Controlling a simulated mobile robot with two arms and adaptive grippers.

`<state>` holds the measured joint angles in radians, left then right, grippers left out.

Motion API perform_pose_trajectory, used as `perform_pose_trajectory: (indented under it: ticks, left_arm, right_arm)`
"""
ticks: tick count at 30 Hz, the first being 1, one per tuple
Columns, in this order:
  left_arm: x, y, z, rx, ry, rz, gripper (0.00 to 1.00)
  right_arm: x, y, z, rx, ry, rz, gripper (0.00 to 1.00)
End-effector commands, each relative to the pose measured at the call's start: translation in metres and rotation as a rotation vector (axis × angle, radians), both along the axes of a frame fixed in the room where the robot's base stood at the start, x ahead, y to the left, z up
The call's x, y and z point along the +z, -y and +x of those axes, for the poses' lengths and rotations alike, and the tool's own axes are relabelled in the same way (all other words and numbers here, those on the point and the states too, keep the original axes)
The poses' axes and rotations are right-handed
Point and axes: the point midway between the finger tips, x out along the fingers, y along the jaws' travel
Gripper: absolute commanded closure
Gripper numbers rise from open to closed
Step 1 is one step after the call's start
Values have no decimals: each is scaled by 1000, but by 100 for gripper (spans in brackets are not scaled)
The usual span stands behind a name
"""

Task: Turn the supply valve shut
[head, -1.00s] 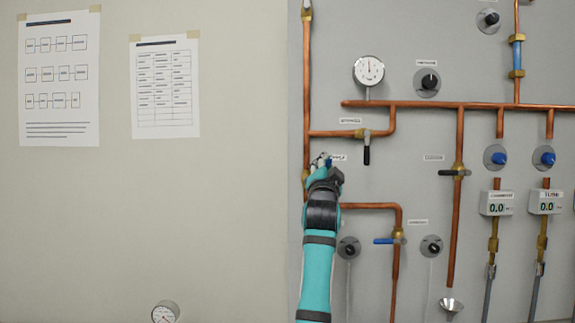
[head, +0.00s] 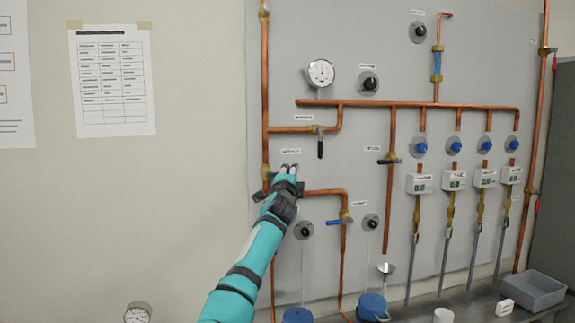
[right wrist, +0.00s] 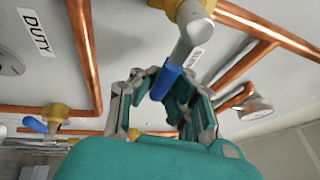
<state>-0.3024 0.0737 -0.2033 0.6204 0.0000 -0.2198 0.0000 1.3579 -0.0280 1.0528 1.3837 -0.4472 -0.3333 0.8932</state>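The supply valve has a brass body (right wrist: 185,10) at the top of the right wrist view, on a copper pipe. Its lever has a silver stem and a blue sleeve (right wrist: 166,82). My right gripper (right wrist: 165,100) is open, with its fingers apart on either side of the blue sleeve; I cannot tell whether either finger touches it. In the head view my right gripper (head: 286,172) is at the supply valve's brass fitting (head: 266,176), just below its label, and hides the lever. My left gripper is not in view.
A blue-lever valve (head: 338,222) lies below right of my gripper. Dark-lever valves (head: 320,140) and (head: 390,159) are above and to the right. Copper pipes cross the panel. A bench at lower right holds blue containers (head: 372,307) and a grey bin (head: 533,290).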

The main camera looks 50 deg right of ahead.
Motion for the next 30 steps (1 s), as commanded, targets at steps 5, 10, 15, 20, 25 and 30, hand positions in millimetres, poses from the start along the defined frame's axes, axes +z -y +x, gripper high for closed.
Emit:
perform_pose_trajectory:
  ticks: [5, 10, 15, 20, 25, 30]
  left_arm:
    - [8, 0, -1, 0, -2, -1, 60]
    - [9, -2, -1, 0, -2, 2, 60]
    - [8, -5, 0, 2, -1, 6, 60]
    - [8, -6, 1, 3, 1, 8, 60]
    - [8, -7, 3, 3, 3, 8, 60]
    - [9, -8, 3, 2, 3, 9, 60]
  right_arm:
    - [-4, 0, 0, 2, 25, 41, 100]
    - [-8, 0, 0, 1, 31, 56, 100]
    - [-11, 1, 0, 0, 30, 60, 100]
    - [-13, 1, 0, 1, 26, 61, 100]
    - [-12, 1, 0, 0, 26, 60, 77]
    - [-9, 1, 0, -1, 28, 55, 63]
